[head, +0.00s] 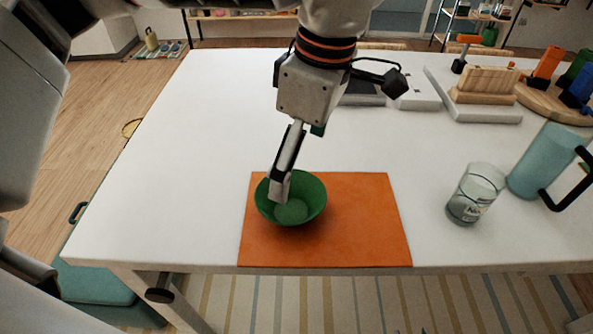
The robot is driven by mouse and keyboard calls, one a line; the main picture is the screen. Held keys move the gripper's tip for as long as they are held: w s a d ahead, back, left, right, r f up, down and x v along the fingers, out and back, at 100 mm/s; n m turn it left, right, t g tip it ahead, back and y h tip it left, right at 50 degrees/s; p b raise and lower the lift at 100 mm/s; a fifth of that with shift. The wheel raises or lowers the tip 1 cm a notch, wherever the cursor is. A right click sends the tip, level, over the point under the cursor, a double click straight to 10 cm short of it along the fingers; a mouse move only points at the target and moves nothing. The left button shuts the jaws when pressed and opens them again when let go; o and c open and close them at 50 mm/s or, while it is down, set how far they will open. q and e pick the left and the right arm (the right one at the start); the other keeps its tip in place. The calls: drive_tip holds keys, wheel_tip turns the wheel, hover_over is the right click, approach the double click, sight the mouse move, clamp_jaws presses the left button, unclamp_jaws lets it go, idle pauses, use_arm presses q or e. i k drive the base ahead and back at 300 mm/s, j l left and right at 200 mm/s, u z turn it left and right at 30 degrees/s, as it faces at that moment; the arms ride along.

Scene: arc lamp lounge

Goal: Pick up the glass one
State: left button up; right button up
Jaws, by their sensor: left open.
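A green bowl (307,207) stands upright on an orange mat (365,225) near the table's front edge. It looks smooth, but I cannot tell its material for sure. My left gripper (280,190) comes down from above and is open, its fingertips at the bowl's left inner side. I cannot tell whether they touch the wall; the gripper is seen nearly edge-on, so one finger mostly hides the other. A clear glass tumbler (474,194) with a label stands upright to the right of the mat, apart from the gripper. My right gripper is not in view.
A blue pitcher (541,162) with a black handle stands just right of the tumbler. A wooden holder (487,82) on a white board and a round wooden tray with coloured items are at the back right. The white table (170,180) is clear on the left.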

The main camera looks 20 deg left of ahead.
sight(482, 183)
drive_tip(key=k, duration=1)
